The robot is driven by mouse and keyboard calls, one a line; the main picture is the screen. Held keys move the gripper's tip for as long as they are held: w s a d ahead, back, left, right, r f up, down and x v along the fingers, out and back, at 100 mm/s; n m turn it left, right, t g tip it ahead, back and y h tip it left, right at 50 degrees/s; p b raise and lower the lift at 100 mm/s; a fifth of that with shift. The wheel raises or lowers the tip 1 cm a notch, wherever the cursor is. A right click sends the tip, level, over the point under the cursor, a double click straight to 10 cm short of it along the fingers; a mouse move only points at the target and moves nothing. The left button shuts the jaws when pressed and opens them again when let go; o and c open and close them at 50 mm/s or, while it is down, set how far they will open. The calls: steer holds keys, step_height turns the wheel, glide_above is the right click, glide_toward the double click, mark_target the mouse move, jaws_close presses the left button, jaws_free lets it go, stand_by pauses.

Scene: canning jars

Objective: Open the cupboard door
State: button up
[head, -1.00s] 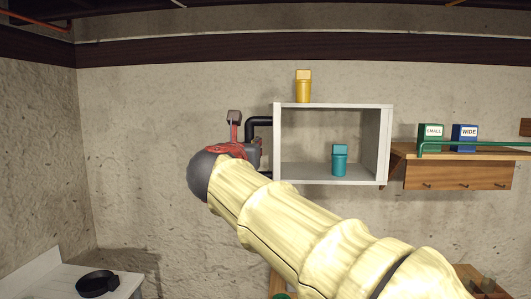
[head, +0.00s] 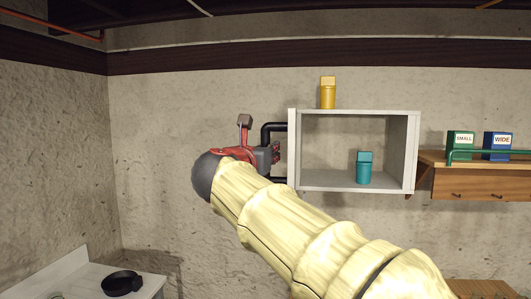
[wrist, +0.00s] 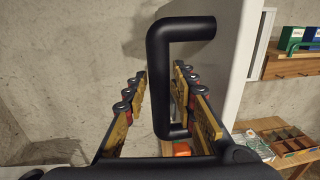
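The white cupboard (head: 355,110) hangs on the wall with its front open, showing a teal jar (head: 364,170) inside. Its door (head: 292,150) stands swung out at the left side, seen nearly edge-on. The black handle (head: 266,130) sticks out leftward from the door. In the wrist view, the handle (wrist: 160,85) stands upright in front of the door face (wrist: 225,70). My gripper (wrist: 158,100) is open, with one finger on each side of the handle bar; a gap shows on the left, and contact on the right is unclear. In the head view, my gripper (head: 262,155) is partly hidden by its own wrist.
A yellow jar (head: 327,93) stands on the cupboard top. A wooden shelf (head: 480,182) to the right holds a green box (head: 460,143) and a blue box (head: 497,144). A black pan (head: 122,283) lies on a white counter at lower left. Bare wall lies left of the door.

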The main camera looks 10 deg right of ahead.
steer(key=shift+o, duration=0.8)
steer(key=shift+w, duration=0.1)
steer(key=v, duration=1.2)
steer(key=shift+f, duration=0.15)
